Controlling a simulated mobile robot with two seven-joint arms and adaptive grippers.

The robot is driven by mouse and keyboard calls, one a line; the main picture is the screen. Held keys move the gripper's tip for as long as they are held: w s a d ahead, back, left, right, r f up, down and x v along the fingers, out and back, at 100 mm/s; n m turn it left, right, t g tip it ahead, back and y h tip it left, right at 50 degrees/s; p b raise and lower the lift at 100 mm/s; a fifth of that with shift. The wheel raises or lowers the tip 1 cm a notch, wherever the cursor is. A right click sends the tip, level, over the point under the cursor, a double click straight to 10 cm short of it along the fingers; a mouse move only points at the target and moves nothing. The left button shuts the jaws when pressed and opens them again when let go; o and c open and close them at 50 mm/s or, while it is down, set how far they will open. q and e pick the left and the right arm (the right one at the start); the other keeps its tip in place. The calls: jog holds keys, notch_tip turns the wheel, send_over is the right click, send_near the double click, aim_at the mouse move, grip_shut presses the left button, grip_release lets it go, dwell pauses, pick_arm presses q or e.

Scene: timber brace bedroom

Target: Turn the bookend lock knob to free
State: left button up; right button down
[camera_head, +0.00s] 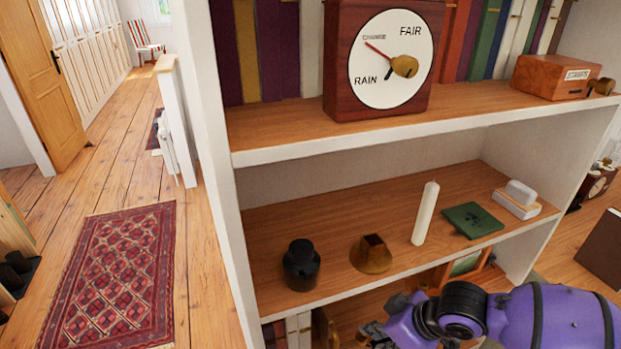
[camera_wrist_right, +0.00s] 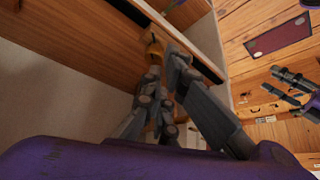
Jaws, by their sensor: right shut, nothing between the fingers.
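On the low shelf in the head view, a brass piece (camera_head: 325,326) stands against the right end of a few books (camera_head: 290,330); it may be the bookend, and its lock knob cannot be made out. My right gripper (camera_head: 372,333) is at the bottom edge, right of this piece and partly cut off. In the right wrist view my right gripper (camera_wrist_right: 163,62) is shut and empty, its tips close to a small brass-coloured part (camera_wrist_right: 152,46); contact cannot be told. My left gripper (camera_wrist_right: 270,80) shows at the right there, fingers apart and empty.
The middle shelf holds a black jar (camera_head: 301,266), a brass holder (camera_head: 371,254), a white candle (camera_head: 425,213) and a green book (camera_head: 473,220). A weather dial (camera_head: 380,60) stands above. A framed picture (camera_head: 466,264) is below. The floor at left is open, with a red rug (camera_head: 115,275).

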aim_at(360, 348)
pick_arm(q)
jog(key=shift+w+a+f+b, duration=0.15)
jog(key=shift+f+b, duration=0.4)
pick_arm(e)
jog(key=shift+f, duration=2.55)
pick_arm(q)
jog(key=shift+a, duration=0.1)
jog(key=shift+s+a+f, duration=0.2)
jog(key=shift+s, duration=0.55)
pick_arm(e)
jog(key=shift+w+a, duration=0.2)
pick_arm(q)
jog(key=shift+w, duration=0.15)
pick_arm(e)
jog(key=shift+w, duration=0.1)
